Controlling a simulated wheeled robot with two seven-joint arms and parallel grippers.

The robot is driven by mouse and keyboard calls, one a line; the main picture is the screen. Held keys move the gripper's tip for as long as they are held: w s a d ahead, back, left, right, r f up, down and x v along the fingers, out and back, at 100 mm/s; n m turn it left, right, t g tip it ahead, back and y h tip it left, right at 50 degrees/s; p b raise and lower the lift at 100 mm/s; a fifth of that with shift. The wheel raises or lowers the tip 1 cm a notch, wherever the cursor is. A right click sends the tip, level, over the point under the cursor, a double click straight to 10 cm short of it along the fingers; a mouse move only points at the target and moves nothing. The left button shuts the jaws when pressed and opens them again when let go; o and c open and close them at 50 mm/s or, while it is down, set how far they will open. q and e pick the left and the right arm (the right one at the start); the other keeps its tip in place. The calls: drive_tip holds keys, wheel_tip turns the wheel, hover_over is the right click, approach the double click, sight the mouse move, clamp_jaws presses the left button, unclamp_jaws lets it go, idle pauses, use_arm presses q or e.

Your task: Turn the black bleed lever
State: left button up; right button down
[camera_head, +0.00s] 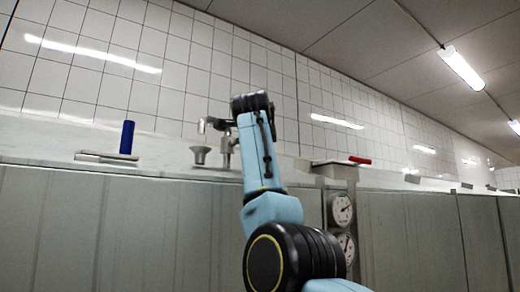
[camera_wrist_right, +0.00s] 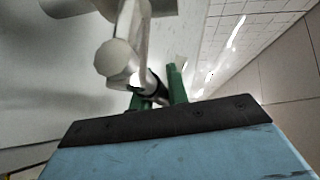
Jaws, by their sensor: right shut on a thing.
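The black bleed lever (camera_wrist_right: 154,88) shows in the right wrist view as a short dark piece beside a pale metal pipe fitting (camera_wrist_right: 117,57). The green fingers of my right gripper (camera_wrist_right: 160,92) stand on either side of it and are shut on it. Much of the lever is hidden by the fingers and the fitting. In the head view my right arm reaches up to a metal standpipe (camera_head: 226,147) at the wall-side counter. The arm hides the lever and the fingertips there. My left gripper is not in view.
A metal cup-shaped funnel (camera_head: 200,156) stands left of the standpipe. A blue cylinder (camera_head: 127,137) stands on the counter farther left. A red handle (camera_head: 360,160) lies right of my arm, above two round gauges (camera_head: 342,209). Grey panels front the counter.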

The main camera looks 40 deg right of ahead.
drive_tip(key=shift+w+f, duration=0.1)
drive_tip(key=shift+f, duration=0.1)
drive_tip(key=c, duration=1.4)
unclamp_jaws()
drive_tip(key=shift+r, duration=0.1)
drive_tip(key=shift+o, duration=0.2)
drive_tip(key=shift+s+a+b, duration=0.35)
drive_tip(key=shift+s+a, duration=0.05)
drive_tip(key=shift+s, duration=0.05)
drive_tip(key=b+v, duration=0.3)
drive_tip(key=v, duration=0.9)
drive_tip(key=shift+s+r+b, duration=0.15)
drive_tip(key=shift+s+b, duration=0.05)
drive_tip(key=shift+b, duration=0.15)
